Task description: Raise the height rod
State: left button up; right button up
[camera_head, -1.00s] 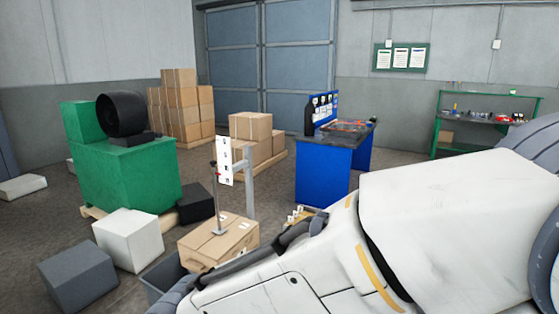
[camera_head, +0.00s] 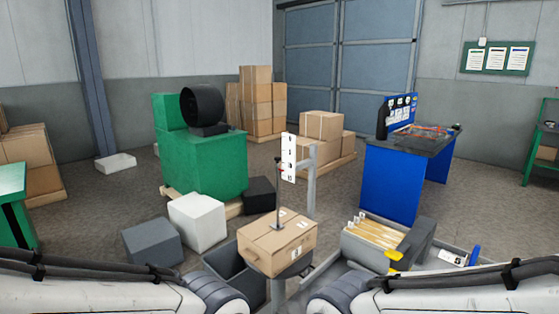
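A thin dark height rod (camera_head: 278,195) stands upright on a small base on top of a cardboard box (camera_head: 270,246). A small dark crosspiece sits near the rod's upper end. Right behind it is a white marked plate (camera_head: 289,158) on a grey post (camera_head: 311,182). I cannot tell whether rod and plate touch. My two arms come in along the bottom edge from left and right. Neither gripper's fingers are in view.
A dark open bin (camera_head: 232,270) stands left of the box. A bin with yellowish dividers (camera_head: 372,238) stands right of it. White (camera_head: 198,222) and grey (camera_head: 150,243) blocks, a green machine (camera_head: 205,165) and a blue bench (camera_head: 405,182) stand around, with open floor between.

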aim_at(277, 226)
jog(key=u, duration=0.5)
jog(key=k, duration=1.2)
jog(key=u, duration=0.8)
jog(key=i, duration=2.45)
jog(key=z, duration=0.9)
jog(key=i, duration=0.95)
jog(key=z, duration=1)
